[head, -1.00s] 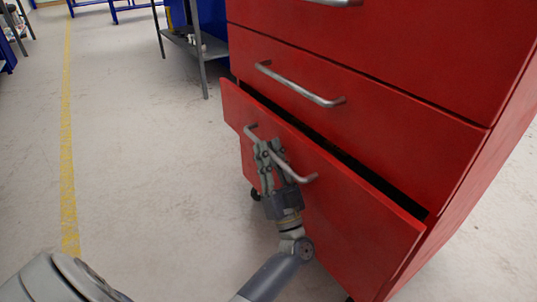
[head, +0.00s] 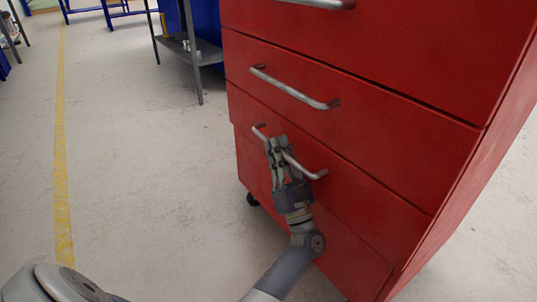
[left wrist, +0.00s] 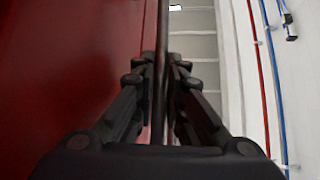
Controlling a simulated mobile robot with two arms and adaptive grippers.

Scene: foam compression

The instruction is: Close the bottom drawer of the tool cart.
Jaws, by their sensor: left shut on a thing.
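The red tool cart (head: 370,70) fills the right of the head view. Its bottom drawer (head: 350,215) now sits nearly flush with the cart front, with no dark gap visible above it. The bottom drawer's metal handle (head: 313,173) runs across its front. My left gripper (head: 276,146) is at this handle, with its fingers shut around the bar. In the left wrist view, the handle bar (left wrist: 160,70) runs between the two fingers (left wrist: 160,95), close to the red drawer front (left wrist: 75,60). My right gripper is not in view.
Upper drawers with a handle (head: 295,87) sit above, closed. A caster (head: 252,199) shows under the cart. A grey shelf rack (head: 192,48) stands behind, at the left of the cart. The floor (head: 140,170) to the left is clear, with a yellow line (head: 61,150).

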